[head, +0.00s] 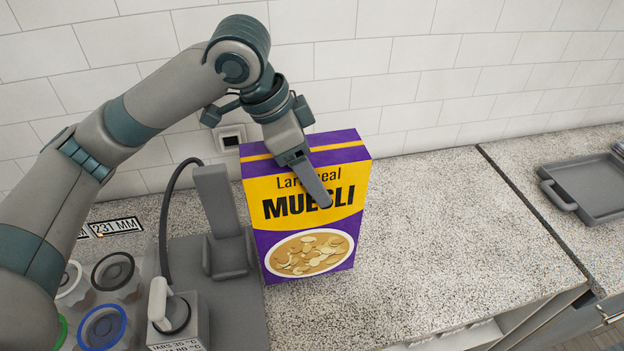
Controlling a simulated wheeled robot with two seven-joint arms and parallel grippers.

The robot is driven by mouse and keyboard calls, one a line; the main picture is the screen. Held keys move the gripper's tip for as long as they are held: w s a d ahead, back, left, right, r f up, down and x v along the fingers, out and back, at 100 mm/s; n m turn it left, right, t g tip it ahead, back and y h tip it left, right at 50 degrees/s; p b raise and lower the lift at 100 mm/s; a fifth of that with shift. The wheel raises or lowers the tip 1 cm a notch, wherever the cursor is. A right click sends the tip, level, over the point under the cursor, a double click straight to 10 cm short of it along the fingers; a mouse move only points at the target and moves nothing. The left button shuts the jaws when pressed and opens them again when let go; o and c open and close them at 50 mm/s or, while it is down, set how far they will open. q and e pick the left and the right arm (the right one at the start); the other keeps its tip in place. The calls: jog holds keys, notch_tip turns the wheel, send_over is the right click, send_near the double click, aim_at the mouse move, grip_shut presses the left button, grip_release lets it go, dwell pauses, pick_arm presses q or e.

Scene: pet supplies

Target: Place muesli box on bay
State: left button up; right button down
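The muesli box (312,249), purple and yellow with a bowl of cereal printed on its front, is upright over the speckled counter. It is close to the right side of a grey stand. My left gripper (318,190) reaches down over the box's top, with one finger in front of the printed face. The other finger is hidden, so I cannot tell whether the gripper grips the box. I cannot tell whether the box's base touches the counter. No surface is clearly marked as the bay. My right gripper is out of view.
The grey stand (227,243) and a device with a white handle (180,318) are left of the box. Several lidded cups (103,326) fill the lower left. A grey tray (592,218) lies far right, past a counter seam. The counter (450,230) between is clear.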

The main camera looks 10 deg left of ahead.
pick_arm(q)
notch_tip(320, 180, down, 3)
jog(key=shift+r+p, duration=0.15)
jog(key=shift+p, duration=0.25)
jog(key=o, duration=2)
jog(key=b+v, duration=0.2)
jog(key=v, duration=0.9)
jog(key=shift+b, duration=0.3)
jog(key=shift+s+a+r, duration=0.1)
jog(key=shift+a+r, duration=0.1)
jog(key=shift+r, duration=0.3)
